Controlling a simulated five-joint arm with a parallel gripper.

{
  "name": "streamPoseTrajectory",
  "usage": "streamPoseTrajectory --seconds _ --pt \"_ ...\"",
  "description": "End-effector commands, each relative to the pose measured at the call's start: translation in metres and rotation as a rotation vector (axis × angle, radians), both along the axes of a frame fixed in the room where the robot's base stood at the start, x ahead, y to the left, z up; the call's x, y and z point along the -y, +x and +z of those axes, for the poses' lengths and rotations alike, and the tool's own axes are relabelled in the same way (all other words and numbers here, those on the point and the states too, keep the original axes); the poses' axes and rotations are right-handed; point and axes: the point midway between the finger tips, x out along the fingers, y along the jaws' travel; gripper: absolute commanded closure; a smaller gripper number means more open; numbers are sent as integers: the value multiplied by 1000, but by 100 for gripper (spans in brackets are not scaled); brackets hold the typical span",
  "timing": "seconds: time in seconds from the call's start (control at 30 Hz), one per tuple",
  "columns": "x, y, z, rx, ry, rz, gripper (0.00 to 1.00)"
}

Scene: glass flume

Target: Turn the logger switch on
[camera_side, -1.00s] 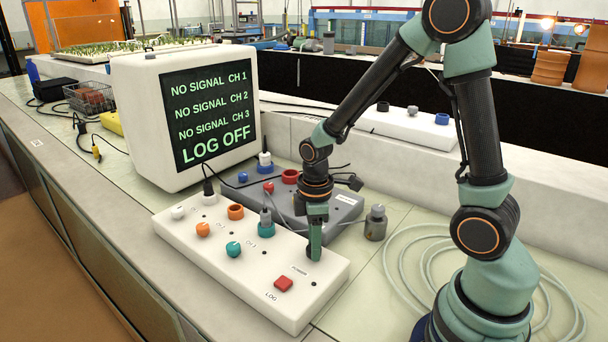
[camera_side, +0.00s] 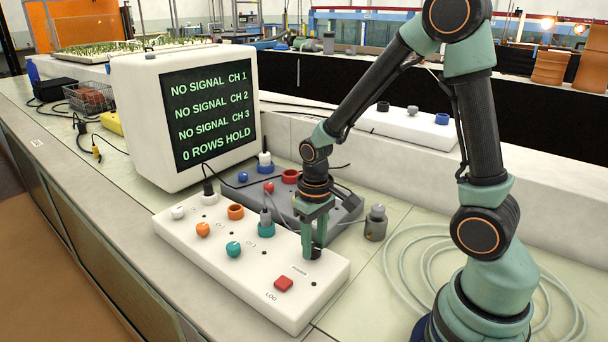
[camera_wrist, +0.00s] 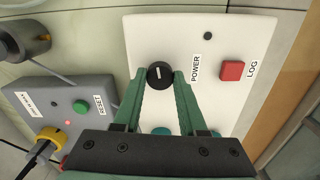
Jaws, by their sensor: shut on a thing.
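The white logger box (camera_side: 180,238) lies on the bench, with a black power knob (camera_side: 316,254) near its right end. In the wrist view the knob (camera_wrist: 160,74) sits beside the POWER label, its white mark running roughly up and down the picture. My gripper (camera_side: 313,250) is lowered over it, and in the wrist view its two green fingers (camera_wrist: 159,75) close on the knob's sides. A square red LOG button (camera_side: 284,284) is in front of the knob. The monitor (camera_side: 210,108) reads NO SIGNAL for CH 1, CH 2 and CH 3, and "0 ROWS HOLD".
A grey box (camera_side: 340,208) with knobs and cables lies just behind the logger box. Coiled clear tubing (camera_side: 405,268) lies near my base. Orange and teal knobs line the logger box left of my gripper.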

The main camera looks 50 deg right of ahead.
Motion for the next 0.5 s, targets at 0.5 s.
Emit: streamPoseTrajectory --seconds 0.5 --pt "0 -1 0 -3 0 -169 100"
